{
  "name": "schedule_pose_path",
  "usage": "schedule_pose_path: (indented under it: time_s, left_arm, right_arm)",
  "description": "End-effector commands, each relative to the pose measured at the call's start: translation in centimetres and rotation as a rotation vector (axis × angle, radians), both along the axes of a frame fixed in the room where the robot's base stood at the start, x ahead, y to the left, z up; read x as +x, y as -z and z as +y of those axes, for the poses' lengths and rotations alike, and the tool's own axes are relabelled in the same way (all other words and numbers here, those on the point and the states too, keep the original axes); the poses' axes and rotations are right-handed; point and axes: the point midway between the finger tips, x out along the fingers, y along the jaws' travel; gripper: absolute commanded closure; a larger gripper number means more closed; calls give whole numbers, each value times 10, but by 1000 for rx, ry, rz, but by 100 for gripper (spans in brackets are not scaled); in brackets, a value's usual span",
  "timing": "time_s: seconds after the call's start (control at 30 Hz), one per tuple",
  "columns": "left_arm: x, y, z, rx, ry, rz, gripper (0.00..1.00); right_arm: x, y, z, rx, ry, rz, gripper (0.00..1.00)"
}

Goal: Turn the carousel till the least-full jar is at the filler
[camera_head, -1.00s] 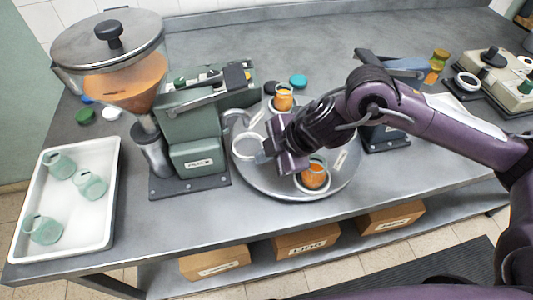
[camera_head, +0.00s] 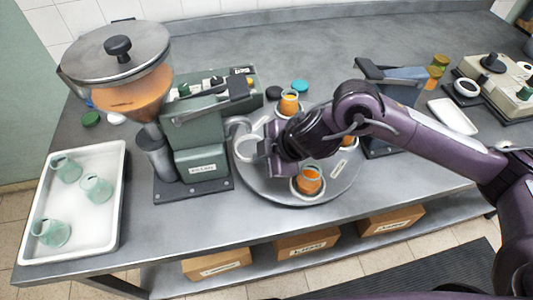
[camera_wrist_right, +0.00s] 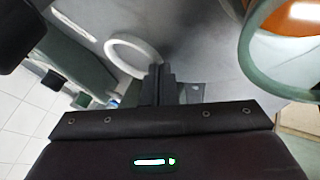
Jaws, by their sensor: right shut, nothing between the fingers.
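The carousel (camera_head: 262,187) is a round grey turntable with white ring seats. An orange-filled jar (camera_head: 308,181) stands at its front and another (camera_head: 289,103) at its back. A third orange jar (camera_head: 348,141) is mostly hidden behind my right arm. An empty-looking white ring (camera_head: 246,147) is at the left, beside the filler (camera_head: 200,160), a green machine with an orange-filled hopper. My right gripper (camera_head: 262,152) is low over the carousel's left half, near that ring. In the right wrist view its fingers (camera_wrist_right: 160,85) are shut and empty, with a jar (camera_wrist_right: 285,40) at upper right.
A white tray (camera_head: 113,200) with 3 empty greenish jars stands at the left. Loose lids (camera_head: 299,86) lie behind the carousel. A dark device (camera_head: 383,140) stands close at its right. A control box (camera_head: 500,85) is at far right. Boxes sit under the bench.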

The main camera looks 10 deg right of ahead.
Motion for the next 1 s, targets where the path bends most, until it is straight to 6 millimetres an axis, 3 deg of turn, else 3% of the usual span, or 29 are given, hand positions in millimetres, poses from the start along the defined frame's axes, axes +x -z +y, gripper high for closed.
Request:
schedule_pose_path:
  time_s: [0.5, 1.0]
  left_arm:
    - [1, -38, 0, -1, -1, -2, 44]
    - [1, -52, 0, 0, -1, -1, 44]
  right_arm:
    - [22, -2, 12, 0, 225, 3, 100]
    - [34, 0, 14, -1, 330, 2, 100]
